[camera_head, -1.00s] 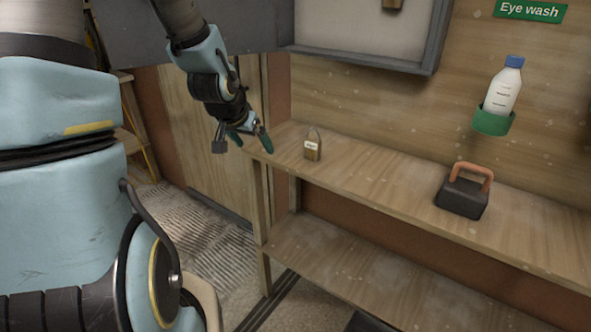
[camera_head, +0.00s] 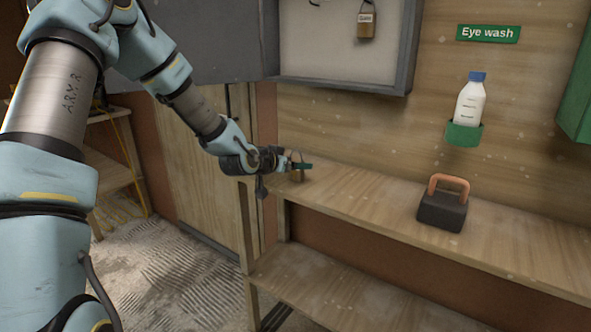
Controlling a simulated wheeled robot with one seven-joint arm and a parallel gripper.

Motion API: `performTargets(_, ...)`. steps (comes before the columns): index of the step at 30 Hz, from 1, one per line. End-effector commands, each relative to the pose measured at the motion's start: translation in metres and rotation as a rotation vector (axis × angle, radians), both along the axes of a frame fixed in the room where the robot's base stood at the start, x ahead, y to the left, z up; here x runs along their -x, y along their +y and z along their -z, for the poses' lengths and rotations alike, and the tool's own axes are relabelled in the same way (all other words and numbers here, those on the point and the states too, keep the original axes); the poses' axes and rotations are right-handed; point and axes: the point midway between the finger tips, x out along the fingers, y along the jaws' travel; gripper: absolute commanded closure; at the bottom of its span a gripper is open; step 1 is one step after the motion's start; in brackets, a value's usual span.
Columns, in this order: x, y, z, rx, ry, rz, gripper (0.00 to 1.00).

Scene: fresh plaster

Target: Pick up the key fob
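The key fob (camera_head: 297,177) is a small brown tag with a pale label and a thin loop on top. It stands on the upper wooden shelf near its left end, partly hidden by my gripper.
A similar brown fob labelled "Gate" (camera_head: 367,25) hangs in the grey-framed wall cabinet (camera_head: 400,60). A black block with an orange handle (camera_head: 443,208) sits farther right on the shelf (camera_head: 350,195). A white bottle (camera_head: 470,103) stands in a green wall holder (camera_head: 463,134).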

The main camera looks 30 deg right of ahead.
Motion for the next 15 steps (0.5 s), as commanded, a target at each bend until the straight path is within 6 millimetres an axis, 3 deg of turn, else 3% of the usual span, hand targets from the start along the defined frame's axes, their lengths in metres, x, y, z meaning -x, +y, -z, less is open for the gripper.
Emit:
performTargets(9,-0.019,-0.032,0.014,0.0,0.002,-0.001,0.07)
performTargets(15,-0.022,-0.035,0.017,-0.001,0.0,-0.001,0.07)
